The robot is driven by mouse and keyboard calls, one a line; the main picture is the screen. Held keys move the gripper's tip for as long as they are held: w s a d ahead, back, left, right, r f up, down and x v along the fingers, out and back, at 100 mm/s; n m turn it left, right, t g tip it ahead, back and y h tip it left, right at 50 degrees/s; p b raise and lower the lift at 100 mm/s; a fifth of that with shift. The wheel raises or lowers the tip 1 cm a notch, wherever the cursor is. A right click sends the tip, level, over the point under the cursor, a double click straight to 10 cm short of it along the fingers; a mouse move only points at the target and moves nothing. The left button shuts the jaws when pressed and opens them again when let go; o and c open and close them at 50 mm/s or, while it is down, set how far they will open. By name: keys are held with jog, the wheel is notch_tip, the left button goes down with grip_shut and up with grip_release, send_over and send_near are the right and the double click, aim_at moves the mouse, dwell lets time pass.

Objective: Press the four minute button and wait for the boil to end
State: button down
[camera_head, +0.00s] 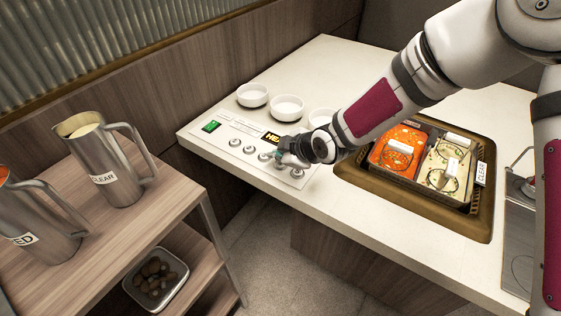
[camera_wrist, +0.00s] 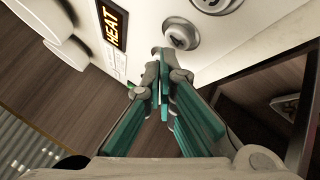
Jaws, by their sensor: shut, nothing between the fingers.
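The control panel (camera_head: 222,138) lies at the counter's near left edge, with a row of round metal buttons. In the wrist view a round button marked 4 (camera_wrist: 180,38) sits just beyond my gripper's tips. Another round metal button (camera_wrist: 215,3) is cut off by the top edge. A lit display reading HEAT (camera_wrist: 113,23) is left of the button; in the head view my gripper partly covers the display (camera_head: 271,137). My gripper (camera_wrist: 161,58) is shut and empty, its tips close to the button; I cannot tell whether they touch. It also shows over the panel (camera_head: 283,159).
White bowls (camera_head: 287,108) stand behind the panel. A green switch (camera_head: 210,126) is at the panel's left end. Right of my arm is a sunken well with red and pale contents (camera_head: 398,148). Steel pitchers (camera_head: 108,165) stand on a wooden shelf at left.

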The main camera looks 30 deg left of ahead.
aim_at(280, 165)
notch_tip(280, 165, up, 6)
jog(key=p, duration=0.3)
jog(key=shift+f, duration=0.15)
dwell(0.7)
jog(key=w+d+r+m+t+h+p, duration=0.1)
jog(key=d+r+m+h, duration=0.15)
jog(key=d+r, duration=0.45)
jog(key=w+d+r+m+t+h+p, duration=0.1)
jog(key=d+r+m+h, duration=0.3)
jog(key=d, duration=0.6)
jog(key=s+d+r+m+p, duration=0.1)
jog(key=s+d+r+m, duration=0.15)
jog(key=d+r, duration=0.4)
jog(key=s+d+r+m+p, duration=0.1)
jog(key=s+d+r+m, duration=0.2)
jog(key=d, duration=0.6)
jog(key=s+d+r+m+p, duration=0.1)
jog(key=s+d+r+m, duration=0.1)
jog(key=s, duration=0.6)
jog(key=s+d+r+m+g+h+p, duration=0.1)
jog(key=s+d+r+m, duration=0.2)
jog(key=s+d+m, duration=0.2)
jog(key=s+d+r+m+h+p, duration=0.1)
jog(key=s+d+r+m, duration=0.2)
jog(key=s+d, duration=0.4)
jog(key=s, duration=0.4)
